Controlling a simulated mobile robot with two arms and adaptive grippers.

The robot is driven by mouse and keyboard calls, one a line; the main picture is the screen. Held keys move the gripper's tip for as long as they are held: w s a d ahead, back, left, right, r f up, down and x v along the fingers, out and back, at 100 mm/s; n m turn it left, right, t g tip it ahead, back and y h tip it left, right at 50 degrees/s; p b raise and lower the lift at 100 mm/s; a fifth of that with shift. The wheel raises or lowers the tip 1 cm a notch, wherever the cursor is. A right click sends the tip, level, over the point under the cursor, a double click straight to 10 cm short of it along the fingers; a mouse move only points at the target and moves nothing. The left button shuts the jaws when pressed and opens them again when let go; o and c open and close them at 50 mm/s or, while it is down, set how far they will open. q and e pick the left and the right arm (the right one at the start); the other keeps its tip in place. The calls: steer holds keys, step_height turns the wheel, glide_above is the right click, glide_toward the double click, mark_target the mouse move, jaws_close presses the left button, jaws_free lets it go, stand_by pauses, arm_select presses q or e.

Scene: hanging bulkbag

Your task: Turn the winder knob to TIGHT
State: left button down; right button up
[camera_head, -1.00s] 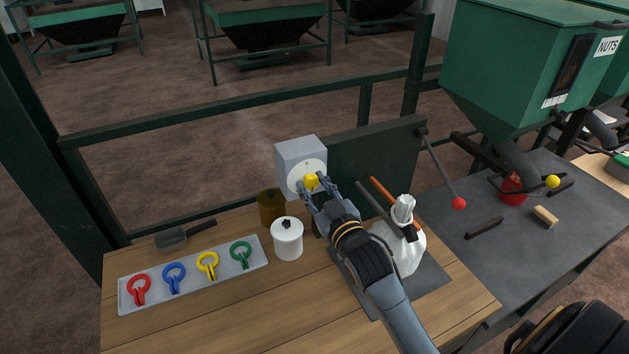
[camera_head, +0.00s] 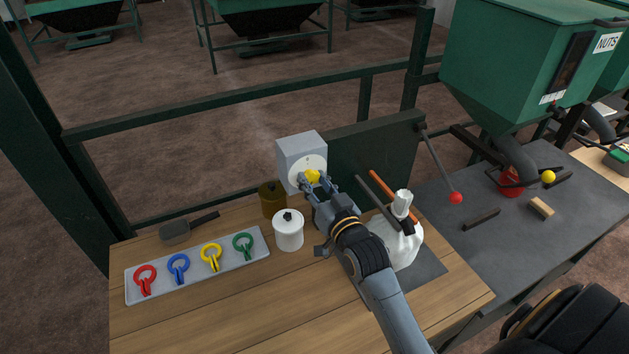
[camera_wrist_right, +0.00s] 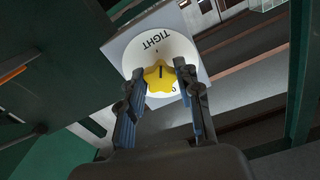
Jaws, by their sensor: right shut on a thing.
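The winder is a grey box (camera_head: 291,155) with a round white dial (camera_head: 309,163) on its front and a yellow knob (camera_head: 313,176) at the dial's middle. In the right wrist view the yellow lobed knob (camera_wrist_right: 159,77) has a dark pointer line, and the word TIGHT (camera_wrist_right: 156,41) shows upside down on the dial above it. My right gripper (camera_head: 312,182) has its fingers on both sides of the knob and is shut on it; this shows in the right wrist view too (camera_wrist_right: 159,84). The dial's other lettering is mostly hidden by a finger. My left gripper is out of view.
A white lidded pot (camera_head: 288,232) and a brown jar (camera_head: 271,202) stand left of my right arm. A tray (camera_head: 198,268) holds coloured ring clips. A white tied bag (camera_head: 401,246) stands close on the arm's right. A red-tipped lever (camera_head: 456,197) is further right.

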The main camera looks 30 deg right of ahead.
steer(key=shift+f, duration=0.1)
steer(key=o, duration=1.2)
steer(key=shift+c, duration=0.2)
steer(key=s, duration=1.2)
steer(key=shift+a, duration=0.35)
